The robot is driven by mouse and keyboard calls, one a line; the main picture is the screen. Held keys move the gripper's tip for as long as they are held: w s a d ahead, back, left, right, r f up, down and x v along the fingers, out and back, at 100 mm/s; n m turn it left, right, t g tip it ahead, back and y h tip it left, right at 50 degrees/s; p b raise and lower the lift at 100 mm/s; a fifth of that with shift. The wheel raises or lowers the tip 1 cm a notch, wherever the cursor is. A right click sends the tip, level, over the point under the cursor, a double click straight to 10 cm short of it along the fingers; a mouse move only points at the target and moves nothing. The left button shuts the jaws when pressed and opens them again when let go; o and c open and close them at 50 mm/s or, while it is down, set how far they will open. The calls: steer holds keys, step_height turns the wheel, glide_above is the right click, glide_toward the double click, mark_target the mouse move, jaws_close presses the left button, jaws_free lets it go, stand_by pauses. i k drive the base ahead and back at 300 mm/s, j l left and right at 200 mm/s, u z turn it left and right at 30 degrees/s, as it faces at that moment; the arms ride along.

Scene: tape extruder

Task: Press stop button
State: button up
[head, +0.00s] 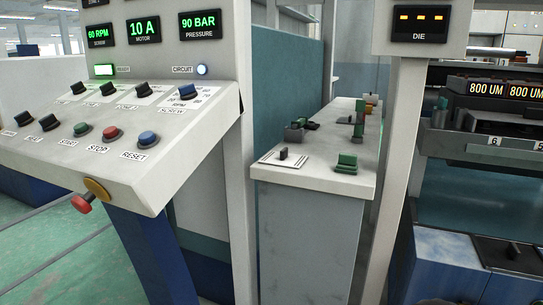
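The stop button (112,132) is a small red button on the sloped front of the white control panel (200,145), at the left in the head view. The label STOP is just below it. A green start button (81,129) sits to its left and a blue reset button (147,138) to its right. I cannot tell from this view whether the stop button is pressed in. My gripper is not in view.
A red mushroom knob (82,204) on a yellow base (97,189) sticks out below the panel. Several black knobs line the panel. A white-topped cabinet (310,177) with switches and a grey post (404,150) stand right of it. Green floor (60,260) is open at lower left.

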mark_target(110, 132)
steer(key=u, duration=1.25)
